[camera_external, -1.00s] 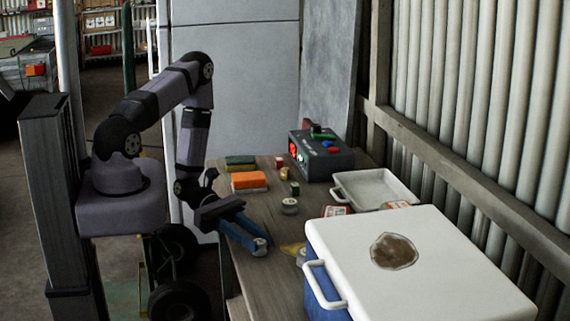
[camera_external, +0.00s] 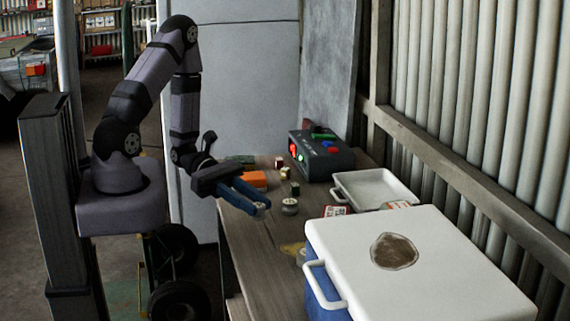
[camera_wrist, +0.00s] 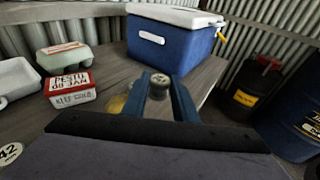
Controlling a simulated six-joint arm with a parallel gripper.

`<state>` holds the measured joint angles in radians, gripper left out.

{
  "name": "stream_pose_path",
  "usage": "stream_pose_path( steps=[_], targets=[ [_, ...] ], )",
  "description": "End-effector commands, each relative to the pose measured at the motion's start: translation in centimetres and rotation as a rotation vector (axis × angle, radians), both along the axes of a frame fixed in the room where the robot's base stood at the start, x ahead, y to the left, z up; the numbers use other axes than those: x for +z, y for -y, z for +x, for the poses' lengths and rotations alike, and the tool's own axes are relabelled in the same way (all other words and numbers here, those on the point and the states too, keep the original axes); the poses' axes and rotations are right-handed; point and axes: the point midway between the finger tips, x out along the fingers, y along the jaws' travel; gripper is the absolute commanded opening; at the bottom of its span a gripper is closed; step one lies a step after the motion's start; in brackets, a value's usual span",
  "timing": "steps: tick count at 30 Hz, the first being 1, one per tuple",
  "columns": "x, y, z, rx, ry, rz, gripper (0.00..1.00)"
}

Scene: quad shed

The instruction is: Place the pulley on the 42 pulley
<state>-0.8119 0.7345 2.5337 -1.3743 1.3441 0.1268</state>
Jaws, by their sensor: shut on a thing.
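My gripper (camera_external: 257,206) has blue fingers and is shut on a small grey pulley (camera_external: 260,210), which is raised above the wooden table (camera_external: 264,258). In the wrist view the held pulley (camera_wrist: 159,81) sits between the fingertips, its round dark-centred face showing. The 42 pulley (camera_external: 289,206) is a pale round disc standing on the table, just right of the held pulley in the external view and apart from it. In the wrist view part of the 42 pulley (camera_wrist: 8,153) shows at the lower left edge, with "42" on its pale top.
A blue cooler with a white lid (camera_external: 450,265) fills the near right. A white tray (camera_external: 372,188) and a grey box with coloured buttons (camera_external: 321,158) stand behind. An orange block (camera_external: 253,180) and small blocks are near. A red-and-white carton (camera_wrist: 70,89) shows in the wrist view.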

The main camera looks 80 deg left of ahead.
Motion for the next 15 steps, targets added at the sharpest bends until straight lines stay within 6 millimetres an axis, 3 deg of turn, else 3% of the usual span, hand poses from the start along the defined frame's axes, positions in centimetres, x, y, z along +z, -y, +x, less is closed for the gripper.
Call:
stream_pose_path(
  steps=[8,11,15],
  targets=[
    [0.5,-0.7,0.2,0.021,0.001,-0.001,0.03],
    [1.2,-2.2,0.8,0.057,0.004,0.002,0.03],
    [1.7,-5.5,3.3,0.165,0.004,0.003,0.03]
  ],
)
